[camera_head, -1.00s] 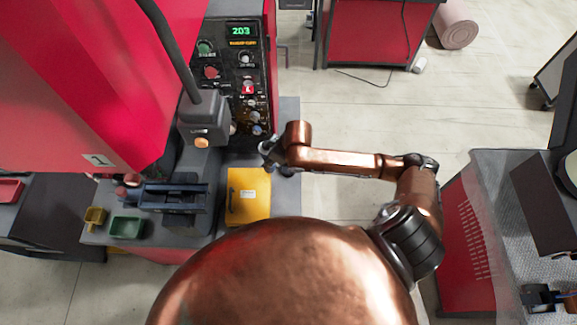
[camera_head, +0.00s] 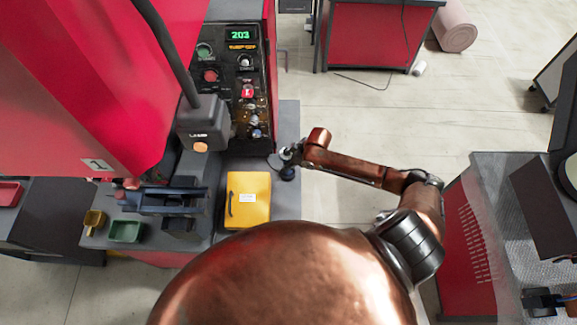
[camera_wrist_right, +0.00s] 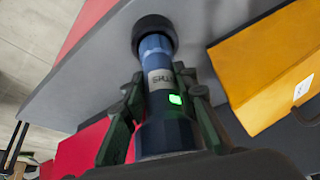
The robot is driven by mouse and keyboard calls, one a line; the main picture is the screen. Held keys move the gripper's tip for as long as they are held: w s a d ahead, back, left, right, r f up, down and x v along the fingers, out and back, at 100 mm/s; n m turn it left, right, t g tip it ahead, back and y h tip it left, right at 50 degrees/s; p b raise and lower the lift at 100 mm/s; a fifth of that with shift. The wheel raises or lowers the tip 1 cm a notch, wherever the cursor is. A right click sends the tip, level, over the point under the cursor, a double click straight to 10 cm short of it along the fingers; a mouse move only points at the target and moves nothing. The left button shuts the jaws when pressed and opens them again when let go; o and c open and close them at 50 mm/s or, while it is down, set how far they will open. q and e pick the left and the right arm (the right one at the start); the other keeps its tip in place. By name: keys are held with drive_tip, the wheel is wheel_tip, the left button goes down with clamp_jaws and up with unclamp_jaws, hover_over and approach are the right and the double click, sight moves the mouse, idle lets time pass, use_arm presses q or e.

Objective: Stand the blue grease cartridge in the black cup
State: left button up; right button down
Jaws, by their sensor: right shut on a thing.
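My right gripper (camera_head: 288,155) is over the right end of the grey bench, by the machine's control panel. In the right wrist view its green-grey fingers (camera_wrist_right: 160,105) are shut on the blue grease cartridge (camera_wrist_right: 167,135), which has a pale label band. The cartridge's far end meets the round black cup (camera_wrist_right: 154,34) in that view. I cannot tell whether that end is inside the cup or just above it. In the head view the cup (camera_head: 288,174) shows as a small dark round shape just below the gripper. My left gripper is not in view.
A yellow case (camera_head: 249,199) lies on the bench left of the cup. A green bin (camera_head: 126,231) and a small yellow bin (camera_head: 94,220) stand at the bench's left end. The control panel (camera_head: 240,80) rises behind.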

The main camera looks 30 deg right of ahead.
wheel_tip(320, 180, down, 2)
drive_tip(key=shift+f, duration=0.1)
drive_tip(key=c, duration=1.5)
unclamp_jaws()
drive_tip(key=shift+c, duration=0.2)
drive_tip(key=v, duration=1.2)
